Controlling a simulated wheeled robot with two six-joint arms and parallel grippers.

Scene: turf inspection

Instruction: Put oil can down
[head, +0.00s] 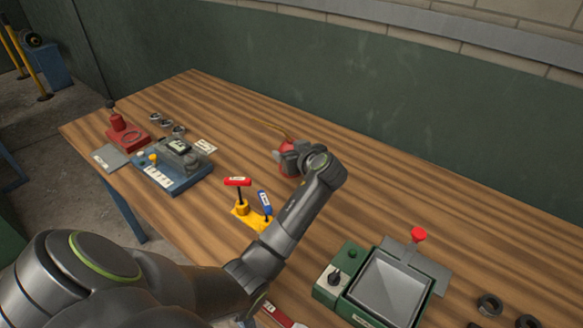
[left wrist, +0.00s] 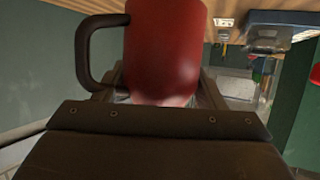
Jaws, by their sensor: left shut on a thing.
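The red oil can (head: 286,172) is in the middle of the table in the head view, partly hidden behind my left gripper (head: 291,160). Its thin spout points up and to the left. My left gripper is shut on the can. In the left wrist view the can's red body (left wrist: 163,45) fills the space between the fingers (left wrist: 162,88), with its dark handle on the left. I cannot tell whether its base touches the table. My right gripper is not in view.
The wooden table (head: 400,190) is clear to the right of the can. A yellow stand (head: 250,216) with red and blue T-handled tools is in front of it. A blue device (head: 172,170) and red block (head: 127,133) stand left. A green-framed tray (head: 388,288) stands front right, near black rings (head: 489,305).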

